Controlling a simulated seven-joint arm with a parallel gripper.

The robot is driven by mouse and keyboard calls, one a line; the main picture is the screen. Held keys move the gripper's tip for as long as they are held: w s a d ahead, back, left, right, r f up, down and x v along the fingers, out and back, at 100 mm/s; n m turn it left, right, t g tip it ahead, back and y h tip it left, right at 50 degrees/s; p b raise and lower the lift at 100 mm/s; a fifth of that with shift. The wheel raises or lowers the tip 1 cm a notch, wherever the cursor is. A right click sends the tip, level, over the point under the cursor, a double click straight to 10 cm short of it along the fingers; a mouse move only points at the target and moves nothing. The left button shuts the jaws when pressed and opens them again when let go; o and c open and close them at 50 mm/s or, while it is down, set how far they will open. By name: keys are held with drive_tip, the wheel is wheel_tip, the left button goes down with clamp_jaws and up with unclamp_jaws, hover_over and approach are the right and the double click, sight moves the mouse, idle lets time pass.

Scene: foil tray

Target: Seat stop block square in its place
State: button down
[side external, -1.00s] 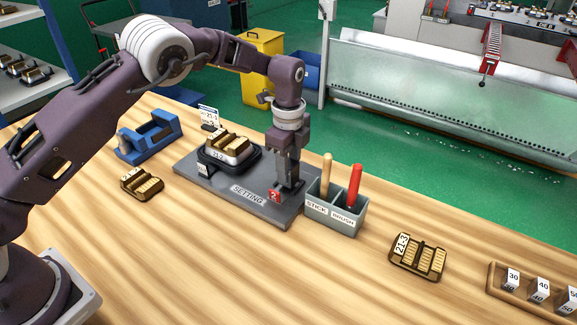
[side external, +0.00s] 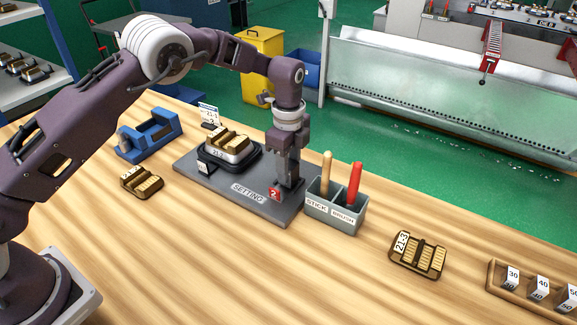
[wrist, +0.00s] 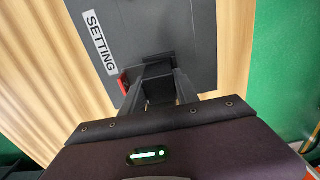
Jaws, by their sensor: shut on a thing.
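My gripper (side external: 287,182) points down over the right end of the dark grey plate labelled SETTING (side external: 222,190). The fingers hide most of the block. I cannot tell whether its underside touches the plate or whether it sits square.
On the plate's left part a black holder (side external: 208,161) carries a white and brass piece. A grey box (side external: 335,216) with a wooden stick and a red brush stands close right of the plate. A blue fixture (side external: 150,138) and brass pieces lie around.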

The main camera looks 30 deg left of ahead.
drive_tip(key=c, duration=1.2)
unclamp_jaws()
drive_tip(key=shift+o, duration=0.2)
drive_tip(key=shift+r, duration=0.1)
drive_tip(key=shift+r, duration=2.15)
drive_tip(key=o, duration=0.6)
drive_tip(key=shift+c, duration=0.2)
drive_tip(key=shift+r, duration=2)
